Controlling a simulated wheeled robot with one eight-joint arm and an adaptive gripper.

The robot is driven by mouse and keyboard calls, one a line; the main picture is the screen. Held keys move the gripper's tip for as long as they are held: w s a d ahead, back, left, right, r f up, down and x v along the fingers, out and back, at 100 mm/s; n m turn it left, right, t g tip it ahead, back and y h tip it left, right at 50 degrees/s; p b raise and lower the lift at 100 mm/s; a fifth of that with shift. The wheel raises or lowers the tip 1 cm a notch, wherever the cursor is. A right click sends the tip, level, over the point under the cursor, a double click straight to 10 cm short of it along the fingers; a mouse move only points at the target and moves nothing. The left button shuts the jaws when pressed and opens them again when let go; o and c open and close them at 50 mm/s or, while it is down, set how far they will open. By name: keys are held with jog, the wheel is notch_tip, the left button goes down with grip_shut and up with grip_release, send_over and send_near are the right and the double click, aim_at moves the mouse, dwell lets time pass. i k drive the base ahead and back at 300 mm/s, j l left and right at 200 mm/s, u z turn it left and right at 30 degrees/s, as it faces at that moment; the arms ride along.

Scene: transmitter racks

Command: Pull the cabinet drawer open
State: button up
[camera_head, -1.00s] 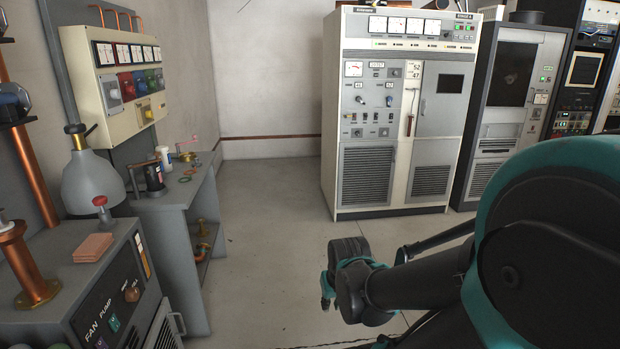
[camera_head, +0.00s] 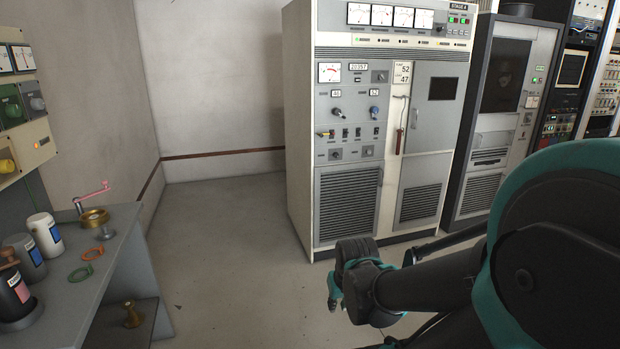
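A tall cream and grey transmitter cabinet (camera_head: 301,150) stands ahead, right of centre. Its front has meters, knobs, two louvred lower panels and a grey door with a dark window. No panel that I can clearly tell to be a drawer shows on it, and nothing on its front looks pulled out. My gripper (camera_head: 333,292) is at the end of my dark arm, low in the picture, in front of the cabinet's foot and apart from it. Its small teal-edged fingers are partly hidden by the wrist, and their opening is too small to tell.
A grey workbench (camera_head: 125,240) at the left holds jars, rings and a brass crank piece (camera_head: 95,217). A meter panel (camera_head: 30,130) hangs on the left wall. Darker equipment racks (camera_head: 510,110) stand to the cabinet's right. The floor (camera_head: 235,240) between bench and cabinet is clear.

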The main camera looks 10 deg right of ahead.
aim_at(490, 138)
jog(key=i+z, duration=0.25)
jog(key=i, duration=0.25)
jog(key=i+z, duration=0.2)
jog(key=i, duration=0.3)
jog(key=i+j+z, duration=0.1)
jog(key=i+z, duration=0.15)
jog(key=i, duration=0.2)
jog(key=i+j+z, duration=0.2)
jog(key=i, duration=0.3)
jog(key=i+l+z, duration=0.2)
jog(key=i+z, duration=0.15)
jog(key=i, duration=0.4)
jog(key=i+z, duration=0.35)
jog(key=i, duration=0.45)
jog(key=i+l+u, duration=0.25)
jog(key=i+l, duration=0.15)
jog(key=i, duration=0.15)
jog(key=i+l+u, duration=0.3)
jog(key=i+l, duration=0.2)
